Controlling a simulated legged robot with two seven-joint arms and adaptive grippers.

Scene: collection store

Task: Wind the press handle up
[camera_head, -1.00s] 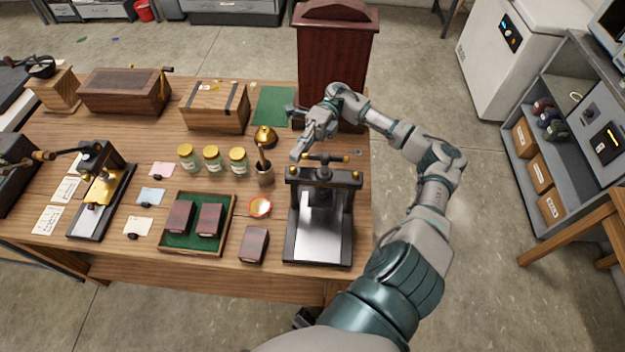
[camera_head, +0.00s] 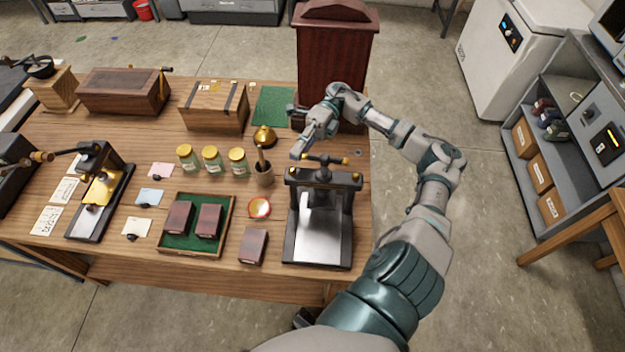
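A dark press (camera_head: 347,222) with a bright metal bed stands at the table's right front edge. On top is its handle (camera_head: 326,160), a short dark crossbar with brass-coloured ends, lying roughly left to right. My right arm reaches from the bottom right, around the press's right side and behind it. My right gripper (camera_head: 299,150) points down at the handle's left end, close to it or touching; I cannot tell which. Its finger gap is too small to make out. My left gripper is not in view.
A small cup with a tool (camera_head: 264,174), a brass bell (camera_head: 264,137) and a round red-rimmed dish (camera_head: 259,208) stand left of the press. A dark red box (camera_head: 253,246) lies near its front left. A tall wooden cabinet (camera_head: 335,60) stands behind.

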